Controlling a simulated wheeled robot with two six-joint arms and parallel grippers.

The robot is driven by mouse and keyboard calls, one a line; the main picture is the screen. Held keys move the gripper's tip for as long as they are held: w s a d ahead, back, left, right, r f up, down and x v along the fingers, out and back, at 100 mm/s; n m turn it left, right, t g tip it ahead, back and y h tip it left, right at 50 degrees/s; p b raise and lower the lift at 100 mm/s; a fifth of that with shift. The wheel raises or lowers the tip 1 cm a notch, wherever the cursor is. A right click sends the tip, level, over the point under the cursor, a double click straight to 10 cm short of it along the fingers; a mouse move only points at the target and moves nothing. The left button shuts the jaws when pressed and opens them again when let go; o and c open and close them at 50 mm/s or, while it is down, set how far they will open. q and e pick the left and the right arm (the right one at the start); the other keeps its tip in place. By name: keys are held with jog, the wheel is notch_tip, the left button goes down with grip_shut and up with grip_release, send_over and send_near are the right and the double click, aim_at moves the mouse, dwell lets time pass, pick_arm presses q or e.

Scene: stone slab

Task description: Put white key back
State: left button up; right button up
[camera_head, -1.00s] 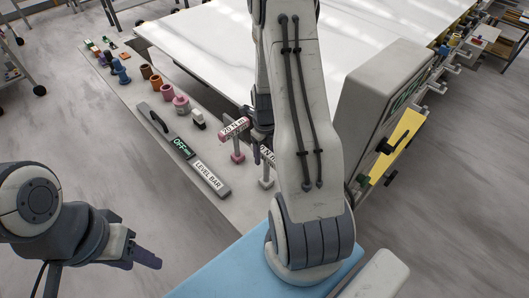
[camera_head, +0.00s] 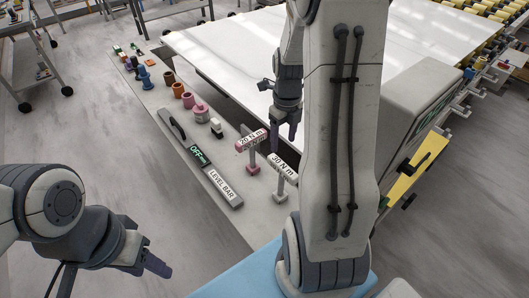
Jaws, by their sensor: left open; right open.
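The white key (camera_head: 284,169), a T-shaped piece with a "30 N m" label on its crossbar, stands upright on the grey ledge. A pink key (camera_head: 252,140) labelled "20 N m" stands beside it to the left. My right gripper (camera_head: 284,138) is open and empty, pointing down just beyond the white key in the head view; I cannot tell the exact gap between them. My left gripper (camera_head: 146,262) is open at the lower left, away from the keys. Its finger gap is hard to see.
A level bar (camera_head: 214,178) lies on the ledge left of the keys. A small white and black piece (camera_head: 216,128), a pink pot (camera_head: 201,113) and several coloured cups line the ledge. The white stone slab (camera_head: 240,50) lies behind. A grey box (camera_head: 415,110) stands at the right.

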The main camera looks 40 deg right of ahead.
jog(key=s+a+r+n, duration=0.2)
jog(key=a+r+n, duration=0.1)
jog(key=a+n, duration=0.75)
jog(key=s+a+r+n, duration=0.1)
jog(key=a+r+n, duration=0.2)
jog(key=a+n, duration=0.75)
jog(key=s+a+r+n, duration=0.1)
jog(key=s+a+n, duration=0.4)
jog(key=n, duration=0.5)
jog(key=s+a+n+y, duration=0.1)
jog(key=s+a+n, duration=0.4)
jog(key=s+n, duration=0.3)
jog(key=n, duration=0.3)
jog(key=shift+s+r+n, duration=0.3)
jog(key=shift+s+r, duration=0.1)
jog(key=shift+c, duration=0.4)
